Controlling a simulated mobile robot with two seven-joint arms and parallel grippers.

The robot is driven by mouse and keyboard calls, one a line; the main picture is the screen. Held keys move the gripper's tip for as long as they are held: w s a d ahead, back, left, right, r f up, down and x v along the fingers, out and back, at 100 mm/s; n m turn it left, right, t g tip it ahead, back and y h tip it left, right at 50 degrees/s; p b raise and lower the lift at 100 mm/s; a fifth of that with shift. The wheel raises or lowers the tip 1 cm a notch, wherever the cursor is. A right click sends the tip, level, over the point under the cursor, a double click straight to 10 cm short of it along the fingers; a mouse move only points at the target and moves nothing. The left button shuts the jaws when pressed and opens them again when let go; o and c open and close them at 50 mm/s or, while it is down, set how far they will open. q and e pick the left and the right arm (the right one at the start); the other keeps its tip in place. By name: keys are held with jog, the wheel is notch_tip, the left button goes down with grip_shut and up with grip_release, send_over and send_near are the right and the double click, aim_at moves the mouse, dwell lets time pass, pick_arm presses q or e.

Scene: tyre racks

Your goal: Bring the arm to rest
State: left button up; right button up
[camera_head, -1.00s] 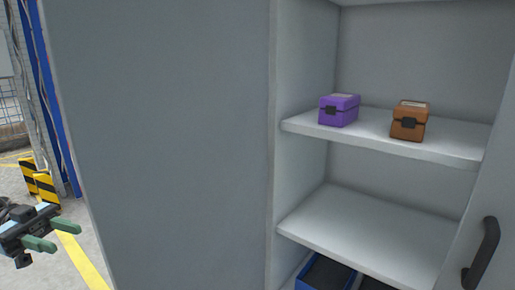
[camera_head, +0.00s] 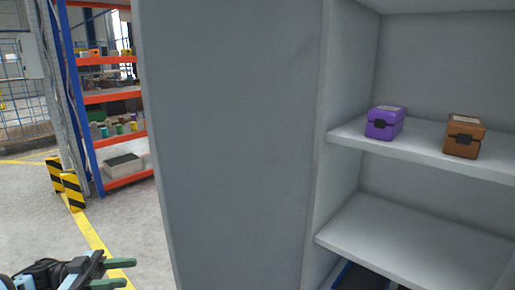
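My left gripper (camera_head: 120,272) is at the lower left of the head view, in front of the floor and to the left of the grey cabinet. Its two green fingers are apart with nothing between them. It touches nothing that I can see. My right gripper is not in view.
The grey cabinet (camera_head: 230,140) fills the middle and right. Its upper shelf (camera_head: 425,145) holds a purple box (camera_head: 385,122) and a brown box (camera_head: 464,136). The lower shelf (camera_head: 410,235) is bare. Behind stand an orange-and-blue rack (camera_head: 118,98) and striped guards (camera_head: 72,191). Floor is clear at left.

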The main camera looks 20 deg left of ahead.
pick_arm(q)
jog(key=s+d+f+n+t+y+p, duration=0.25)
jog(key=d+f+n+t+y, duration=0.2)
jog(key=f, duration=0.25)
jog(key=s+d+f+n+t+y+p, duration=0.2)
jog(key=s+d+f+n+t+y, duration=0.15)
jog(key=d+f+y, duration=0.35)
jog(key=s+d+f+n+g+y+p, duration=0.1)
jog(key=s+d+f+g+y+p, duration=0.1)
jog(key=s+d, duration=0.4)
jog(key=s+d+f+n+g+y+p, duration=0.2)
jog(key=s+d+f+g, duration=0.3)
jog(key=s, duration=0.7)
jog(key=shift+d+f+g, duration=0.3)
jog(key=shift+d+f, duration=0.4)
jog(key=shift+d, duration=0.1)
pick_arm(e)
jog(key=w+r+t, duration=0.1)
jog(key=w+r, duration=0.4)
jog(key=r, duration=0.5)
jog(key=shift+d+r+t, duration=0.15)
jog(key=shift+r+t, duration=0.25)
pick_arm(q)
jog(key=shift+w+a+y, duration=0.1)
jog(key=shift+w+y, duration=0.05)
jog(key=shift+y, duration=0.1)
